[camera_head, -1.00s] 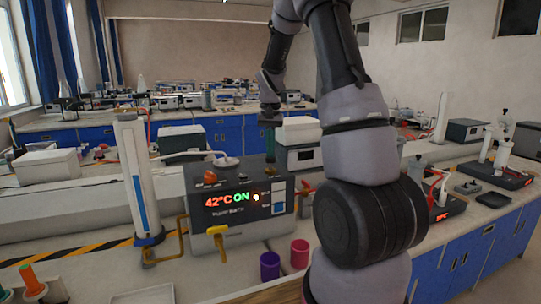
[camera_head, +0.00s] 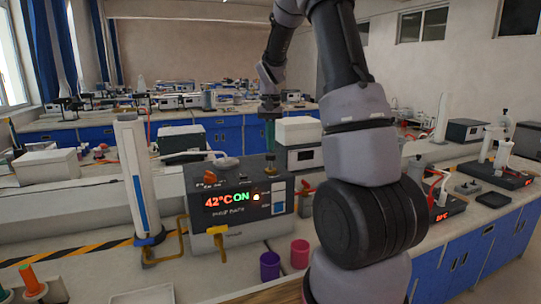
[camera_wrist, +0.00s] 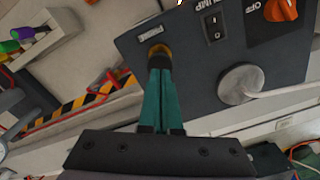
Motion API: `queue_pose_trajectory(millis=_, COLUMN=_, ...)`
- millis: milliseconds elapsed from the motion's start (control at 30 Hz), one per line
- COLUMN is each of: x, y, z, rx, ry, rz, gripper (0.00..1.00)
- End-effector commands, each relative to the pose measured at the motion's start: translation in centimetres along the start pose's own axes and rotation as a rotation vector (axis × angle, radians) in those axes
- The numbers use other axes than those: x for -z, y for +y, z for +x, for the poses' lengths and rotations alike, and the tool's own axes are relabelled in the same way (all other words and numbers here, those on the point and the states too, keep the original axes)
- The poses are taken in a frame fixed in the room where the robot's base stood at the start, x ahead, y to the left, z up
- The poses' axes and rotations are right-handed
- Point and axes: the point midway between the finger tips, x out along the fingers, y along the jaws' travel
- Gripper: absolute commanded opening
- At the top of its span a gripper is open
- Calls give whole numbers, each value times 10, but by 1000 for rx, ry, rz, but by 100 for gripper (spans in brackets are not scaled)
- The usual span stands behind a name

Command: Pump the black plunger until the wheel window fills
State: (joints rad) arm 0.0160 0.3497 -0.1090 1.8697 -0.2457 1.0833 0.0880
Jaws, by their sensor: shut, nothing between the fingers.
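The pump unit (camera_head: 228,212) is a grey box with a dark front reading "42°C ON". A dark plunger with a brass-coloured collar (camera_head: 271,167) stands on its top right; the collar also shows in the wrist view (camera_wrist: 158,50). My gripper (camera_head: 270,148) is directly above the plunger, its green fingers shut together and empty. In the wrist view, the fingertips (camera_wrist: 159,70) overlap the collar's near side; I cannot tell whether they touch it. A small lit spot (camera_head: 256,197) shows on the front; I cannot tell whether it is the wheel window.
An orange knob (camera_head: 210,178) and a pale round cap with a tube (camera_wrist: 240,84) are on the unit's top. A white column (camera_head: 137,180) and yellow pipe (camera_head: 181,238) stand left. Purple (camera_head: 269,265) and pink (camera_head: 300,253) cups stand in front. Dark-yellow striped tape marks the bench.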

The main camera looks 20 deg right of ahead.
Motion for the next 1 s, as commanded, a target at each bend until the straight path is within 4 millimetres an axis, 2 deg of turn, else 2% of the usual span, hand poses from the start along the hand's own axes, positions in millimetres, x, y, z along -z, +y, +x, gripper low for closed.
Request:
queue_pose_trajectory(millis=500, x=0, y=0, z=-46, rx=1, ry=2, rz=0, gripper=0)
queue_pose_trajectory(millis=1000, x=0, y=0, z=-49, rx=1, ry=1, rz=0, gripper=0)
